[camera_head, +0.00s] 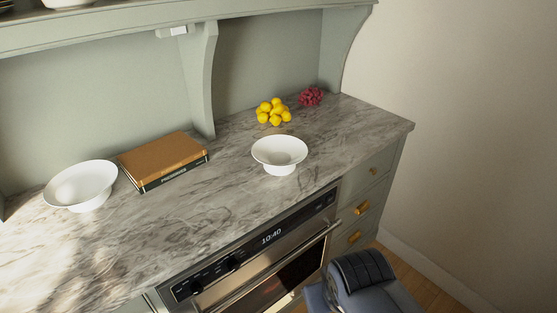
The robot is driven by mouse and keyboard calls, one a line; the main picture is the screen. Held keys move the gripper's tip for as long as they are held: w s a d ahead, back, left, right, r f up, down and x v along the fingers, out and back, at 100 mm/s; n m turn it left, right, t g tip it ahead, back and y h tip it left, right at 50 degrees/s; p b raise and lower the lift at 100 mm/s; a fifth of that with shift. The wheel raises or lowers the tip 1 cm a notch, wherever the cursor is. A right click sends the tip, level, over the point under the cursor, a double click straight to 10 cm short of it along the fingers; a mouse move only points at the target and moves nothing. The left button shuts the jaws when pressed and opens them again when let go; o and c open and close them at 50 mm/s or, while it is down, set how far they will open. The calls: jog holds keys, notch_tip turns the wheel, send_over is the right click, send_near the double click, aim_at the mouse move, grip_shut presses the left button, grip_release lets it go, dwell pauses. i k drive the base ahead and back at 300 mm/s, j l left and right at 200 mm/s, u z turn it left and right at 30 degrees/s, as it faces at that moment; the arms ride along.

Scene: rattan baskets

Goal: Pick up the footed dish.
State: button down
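A white footed dish (280,152) stands upright on the marble counter, right of the middle and close to the front edge above the oven. It has a wide flared rim and a narrower foot, and looks empty. A second white dish (82,184) with a wide rim and a narrower base stands at the left of the counter. From this view I cannot tell which of the two the task names. No gripper touches either dish.
Two stacked books (165,158) lie between the dishes. Yellow fruits (273,112) and dark red grapes (312,96) sit behind the right dish. A shelf support (202,80) and the overhead shelf (120,30) bound the back. The oven (260,262) is below the front edge.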

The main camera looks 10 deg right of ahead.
aim_at(280, 154)
jog(key=i+l+z, duration=0.35)
jog(key=i, duration=0.15)
jog(key=i+z, duration=0.35)
jog(key=i, duration=0.2)
